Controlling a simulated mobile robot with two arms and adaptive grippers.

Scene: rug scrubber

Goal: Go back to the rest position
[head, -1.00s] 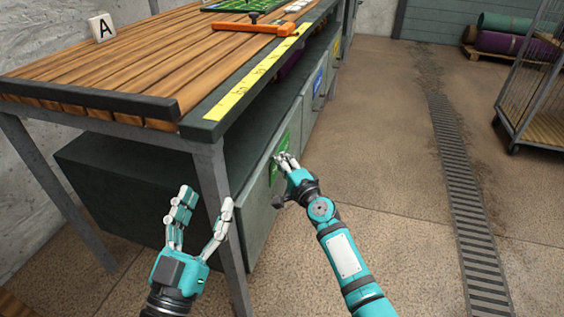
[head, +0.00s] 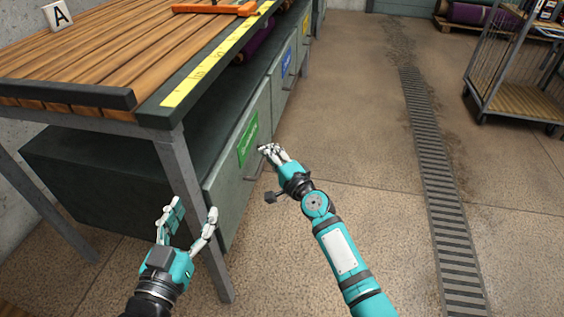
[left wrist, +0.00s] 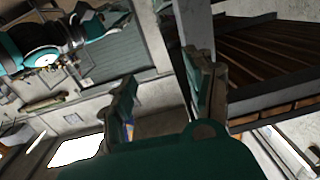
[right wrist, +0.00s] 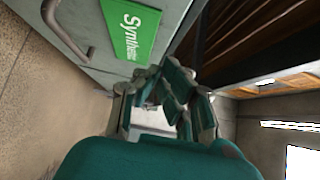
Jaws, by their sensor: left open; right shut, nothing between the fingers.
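My left gripper (head: 190,222) is open and empty, its fingers pointing up in front of the table leg in the head view. Its spread fingers also show in the left wrist view (left wrist: 165,95). My right gripper (head: 269,150) is shut and empty, beside the front of the drawer with the green label (head: 248,139). In the right wrist view its closed fingers (right wrist: 165,90) are near the same green label, which reads "Synthetic", and a curved drawer handle (right wrist: 65,28). I cannot tell from these views whether the right fingers touch the drawer.
A slatted wooden table (head: 110,62) with a yellow strip stands at the left, with grey drawers (head: 232,178) below it. A wire cart (head: 520,95) stands at the right. The floor between is clear.

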